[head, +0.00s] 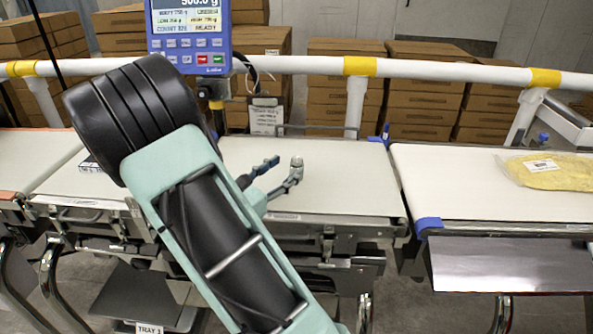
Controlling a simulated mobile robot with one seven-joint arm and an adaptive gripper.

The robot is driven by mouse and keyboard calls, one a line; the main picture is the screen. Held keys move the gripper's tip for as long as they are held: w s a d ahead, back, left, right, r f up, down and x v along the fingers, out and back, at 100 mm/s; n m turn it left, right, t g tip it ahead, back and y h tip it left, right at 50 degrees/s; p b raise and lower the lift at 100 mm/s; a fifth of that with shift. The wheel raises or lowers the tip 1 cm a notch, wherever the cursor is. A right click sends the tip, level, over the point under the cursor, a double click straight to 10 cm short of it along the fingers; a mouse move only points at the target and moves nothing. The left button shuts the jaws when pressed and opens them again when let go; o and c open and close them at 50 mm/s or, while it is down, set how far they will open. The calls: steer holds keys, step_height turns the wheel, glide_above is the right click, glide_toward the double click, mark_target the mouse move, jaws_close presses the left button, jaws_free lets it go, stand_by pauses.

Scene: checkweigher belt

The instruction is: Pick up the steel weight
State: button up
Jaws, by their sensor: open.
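The steel weight (297,161) appears as a small silver-grey knobbed piece at the pale middle belt (345,180). Its lower part is hidden behind a finger of my gripper (285,169). My gripper is open, with one dark blue finger to the left of the weight and a greyer finger in front of it. I cannot tell whether either finger touches the weight, or how high the fingers are above the belt. My arm covers the left part of this belt.
A blue weighing display (189,30) stands behind the belt, near my arm. A white rail (420,69) with yellow bands runs along the back. A yellow bag (552,172) lies on the right belt (450,185). The middle belt is clear right of my gripper.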

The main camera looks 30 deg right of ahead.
mark_target(294, 164)
steer(key=x, duration=0.4)
steer(key=shift+s+d+f+b, duration=0.15)
steer(key=shift+s+d+b, duration=0.15)
steer(key=shift+d, duration=0.15)
steer(key=shift+w+d, duration=0.2)
steer(key=shift+d, duration=0.1)
jaws_close()
